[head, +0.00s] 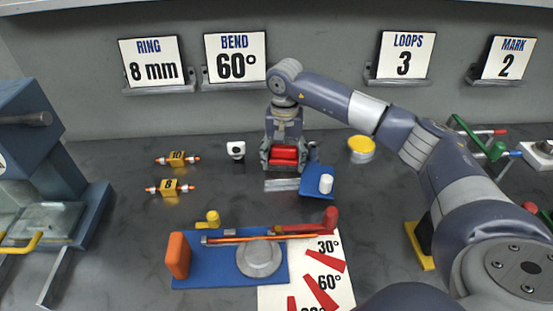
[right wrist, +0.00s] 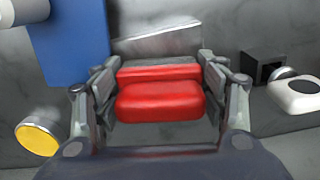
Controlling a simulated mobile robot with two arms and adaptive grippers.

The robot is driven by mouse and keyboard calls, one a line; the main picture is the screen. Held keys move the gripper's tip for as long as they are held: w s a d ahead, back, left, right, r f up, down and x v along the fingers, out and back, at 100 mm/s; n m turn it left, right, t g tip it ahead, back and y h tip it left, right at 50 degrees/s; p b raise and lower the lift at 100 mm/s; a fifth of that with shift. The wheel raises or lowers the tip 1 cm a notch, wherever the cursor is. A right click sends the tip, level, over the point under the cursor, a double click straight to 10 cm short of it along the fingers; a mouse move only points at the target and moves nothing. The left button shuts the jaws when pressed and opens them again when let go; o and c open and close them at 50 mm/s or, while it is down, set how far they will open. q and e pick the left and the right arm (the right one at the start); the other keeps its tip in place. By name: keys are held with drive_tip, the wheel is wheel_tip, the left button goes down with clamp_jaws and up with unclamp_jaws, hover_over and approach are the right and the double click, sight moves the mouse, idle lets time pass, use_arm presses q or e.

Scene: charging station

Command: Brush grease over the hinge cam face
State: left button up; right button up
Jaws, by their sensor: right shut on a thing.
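My right gripper (head: 284,160) points down at the middle of the table, its fingers shut on both sides of a red block (head: 284,153). The red block (right wrist: 160,100) fills the gap between the fingers in the right wrist view. A flat grey metal plate (head: 282,185) shows just in front of it; I cannot tell whether they are joined. A blue block (head: 317,188) with a white cylinder (head: 326,184) stands close by on the right. A round tin with a yellow top (head: 361,146) stands further right. I cannot make out a brush or the hinge cam face. My left gripper is not in view.
A blue bending jig (head: 210,275) with a grey disc and red lever lies in front, beside an angle sheet (head: 330,270). Two yellow-bodied gauges (head: 177,157) (head: 169,187) lie left. A blue machine (head: 35,130) stands far left; signs line the back wall.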

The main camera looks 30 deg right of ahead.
sight(270, 157)
drive_tip(key=shift+s+d, duration=0.3)
drive_tip(key=shift+d, duration=0.5)
drive_tip(key=shift+s+d, duration=0.3)
drive_tip(key=shift+d, duration=0.5)
drive_tip(key=shift+r, duration=0.1)
drive_tip(key=shift+w+a+r, duration=0.1)
drive_tip(key=shift+w+a, duration=0.15)
drive_tip(key=shift+a, duration=0.3)
drive_tip(key=shift+w+a+r, duration=0.1)
drive_tip(key=shift+w+a, duration=0.15)
drive_tip(key=shift+a, duration=0.25)
drive_tip(key=shift+w+a, duration=0.3)
drive_tip(key=shift+a, duration=0.4)
drive_tip(key=shift+w+a, duration=0.35)
drive_tip(key=shift+a, duration=0.4)
drive_tip(key=shift+w+a, duration=0.3)
drive_tip(key=shift+a, duration=0.4)
drive_tip(key=shift+r+p, duration=1.75)
drive_tip(key=shift+r, duration=1.3)
